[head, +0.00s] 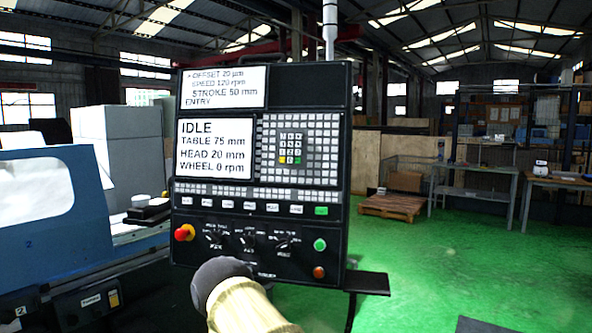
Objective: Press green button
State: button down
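A black control panel (262,175) stands upright in the middle of the head view. A round green button (320,244) is at its lower right, above a round orange-red button (319,272). A small rectangular green key (321,211) ends the row of white keys above it. The keypad (291,148) also has a small green key. A cream arm part of mine with a dark rounded end rises from the bottom edge, left of the round green button and apart from it in the picture. It hides part of the panel's lower edge. My gripper's fingers do not show.
A red knob (184,232) on a yellow base sits at the panel's lower left. Two screens (215,148) show text, including IDLE. A blue and white machine (45,215) stands at left. A dark ledge (367,284) juts out at right. Green floor (450,260) is open beyond.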

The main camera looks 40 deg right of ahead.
aim_at(319, 245)
jog(key=z, duration=1)
